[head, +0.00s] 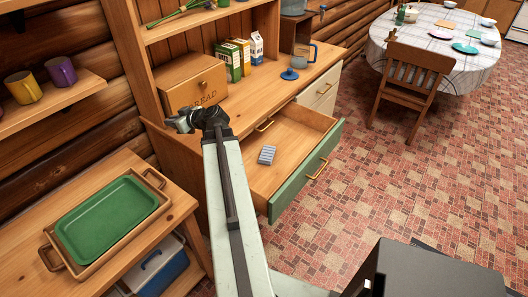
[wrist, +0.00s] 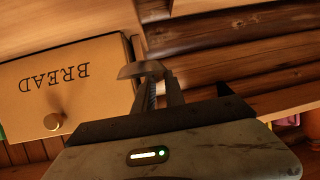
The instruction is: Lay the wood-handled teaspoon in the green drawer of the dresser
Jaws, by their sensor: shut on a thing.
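The green drawer (head: 308,172) of the dresser (head: 255,92) is pulled well open, with its inside in view. A small grey ribbed block (head: 267,154) lies on its floor. My gripper (head: 182,121) is up at the dresser's left end, in front of the bread box and left of the open drawer. In the wrist view, my gripper (wrist: 157,82) is shut on a small, dull, curved piece, which looks like the teaspoon (wrist: 138,70). Its wooden handle cannot be made out.
The bread box (head: 195,82) stands close behind my gripper. Cartons (head: 232,60), a blue thing (head: 289,74) and a mug (head: 303,55) stand on the dresser top. A green tray (head: 107,218) sits on a lower bench at left. Floor right of the drawer is clear.

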